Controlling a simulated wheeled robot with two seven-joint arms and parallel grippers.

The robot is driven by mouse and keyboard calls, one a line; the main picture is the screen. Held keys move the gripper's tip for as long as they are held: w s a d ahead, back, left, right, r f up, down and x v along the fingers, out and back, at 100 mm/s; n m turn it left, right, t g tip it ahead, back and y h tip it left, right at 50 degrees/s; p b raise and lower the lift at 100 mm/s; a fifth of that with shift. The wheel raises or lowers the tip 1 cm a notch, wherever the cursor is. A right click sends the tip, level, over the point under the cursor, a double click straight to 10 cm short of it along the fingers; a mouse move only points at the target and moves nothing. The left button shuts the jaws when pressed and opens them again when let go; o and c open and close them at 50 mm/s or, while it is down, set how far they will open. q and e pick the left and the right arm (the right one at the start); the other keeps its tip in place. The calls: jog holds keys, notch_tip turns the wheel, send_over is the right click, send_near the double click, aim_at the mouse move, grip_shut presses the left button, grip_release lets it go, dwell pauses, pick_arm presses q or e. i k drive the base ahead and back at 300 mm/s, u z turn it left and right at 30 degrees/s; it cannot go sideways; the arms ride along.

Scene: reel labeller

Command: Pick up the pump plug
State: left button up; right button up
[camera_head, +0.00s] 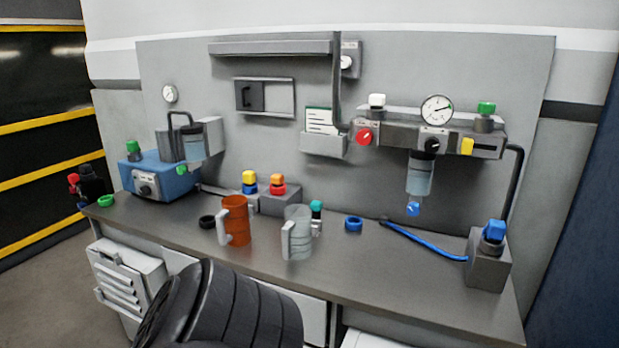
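No thing in view is clearly marked as the pump plug, and I cannot tell which part it is. A blue pump-like unit (160,177) stands at the left end of the bench, with a green cap (133,147) on top and a dark knob on its front. A blue hose (425,243) lies on the bench and runs to a grey block (487,268) at the right end. A blue connector (495,231) sits on top of that block. A dark ribbed part, probably mine, fills the bottom left. Neither gripper shows.
An orange mug (236,221) and a clear grey mug (298,233) stand mid-bench. A black ring (207,221) and a blue ring (354,224) lie beside them. A regulator with a gauge (437,109) hangs on the back panel. The right front of the bench (400,285) is clear.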

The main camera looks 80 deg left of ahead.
aim_at(249, 177)
jog(key=u, duration=2.4)
